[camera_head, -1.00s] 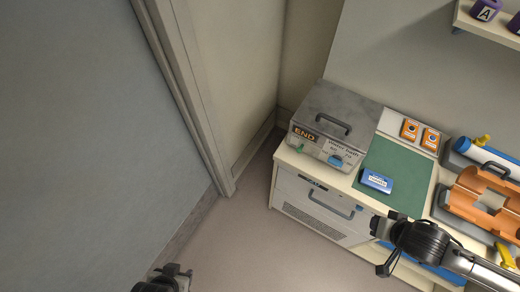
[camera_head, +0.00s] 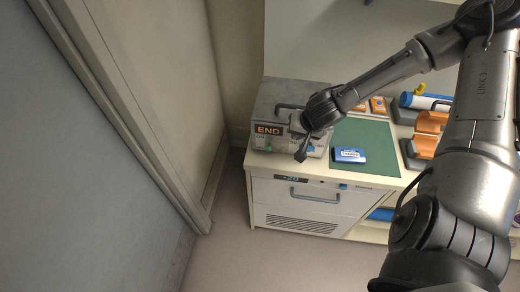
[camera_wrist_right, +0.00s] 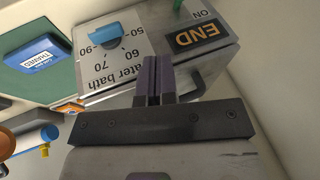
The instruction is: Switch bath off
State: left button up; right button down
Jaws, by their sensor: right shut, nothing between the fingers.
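The water bath (camera_head: 268,104) is a grey metal box with a lid and handle on the left end of the counter. Its front has a lit END display (camera_head: 268,129), a green switch (camera_head: 269,149) and a blue temperature dial (camera_wrist_right: 112,35). In the right wrist view the panel is upside down; the switch (camera_wrist_right: 178,4), by the ON label, is cut by the top edge. My right gripper (camera_head: 301,154) is shut and empty in front of the panel. Its fingertips (camera_wrist_right: 155,62) are below the display and dial in that view; contact is unclear. My left gripper is out of view.
Orange cards (camera_head: 377,105) and an orange rack (camera_head: 428,130) are farther right. A wall stands left; the floor before the cabinet (camera_head: 300,205) is clear.

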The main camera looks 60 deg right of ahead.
dwell(0.4)
jog(key=b, duration=0.3)
send_near(269, 148)
jog(key=d+f, duration=0.3)
jog(key=f, duration=0.3)
jog(key=w+b, duration=0.1)
jog(key=b, duration=0.1)
jog(key=w+a+f+b, duration=0.1)
jog(key=b, duration=0.2)
jog(key=shift+b, duration=0.3)
